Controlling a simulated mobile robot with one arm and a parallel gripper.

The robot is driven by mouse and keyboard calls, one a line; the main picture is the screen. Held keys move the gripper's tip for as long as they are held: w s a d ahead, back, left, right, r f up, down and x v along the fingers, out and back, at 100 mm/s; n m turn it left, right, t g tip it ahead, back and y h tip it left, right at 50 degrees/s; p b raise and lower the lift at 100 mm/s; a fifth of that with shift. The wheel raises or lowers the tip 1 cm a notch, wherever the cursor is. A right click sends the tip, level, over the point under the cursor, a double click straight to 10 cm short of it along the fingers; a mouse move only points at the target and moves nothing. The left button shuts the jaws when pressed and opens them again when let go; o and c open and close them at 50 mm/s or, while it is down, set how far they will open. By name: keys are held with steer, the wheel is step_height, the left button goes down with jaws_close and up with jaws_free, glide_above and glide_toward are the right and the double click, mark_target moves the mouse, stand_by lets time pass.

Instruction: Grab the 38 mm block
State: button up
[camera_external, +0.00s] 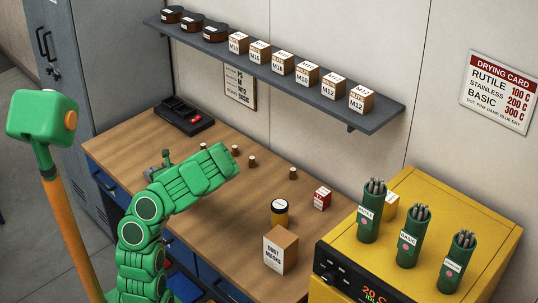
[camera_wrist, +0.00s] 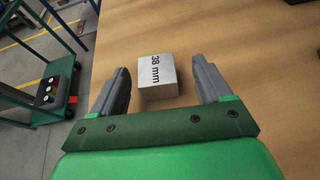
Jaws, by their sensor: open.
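The 38 mm block (camera_wrist: 158,82) is a pale grey block marked "38 mm" on top. It sits on the wooden bench (camera_wrist: 240,60) in the wrist view, just ahead of my gripper (camera_wrist: 161,67). My gripper is open, with one grey finger to the left of the block and the other to its right. Gaps show on both sides, and the right one looks a little wider. The block is not visible in the external view, where my green arm covers part of the bench. I cannot make out my jaws clearly there.
A dust masks box (camera_external: 280,252), a jar (camera_external: 279,213) and a red box (camera_external: 322,199) stand toward the bench's right. Small brown cylinders (camera_external: 252,161) and a black tray (camera_external: 184,116) lie farther back. A yellow oven (camera_external: 438,215) adjoins on the right. A shelf (camera_external: 225,48) hangs above.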

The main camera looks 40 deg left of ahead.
mark_target(151, 170)
steer(key=shift+s+a+f, duration=0.1)
steer(key=shift+a+f, duration=0.25)
steer(key=shift+a, duration=0.2)
steer(key=shift+s+a+f, duration=0.1)
steer(key=shift+a+f, duration=0.2)
steer(key=shift+a, duration=0.25)
steer(key=shift+x, duration=1.2)
steer(key=shift+w, duration=0.1)
steer(key=shift+c, duration=0.2)
steer(key=c, duration=1.1)
steer(key=shift+c, duration=0.2)
steer(key=shift+r, duration=5)
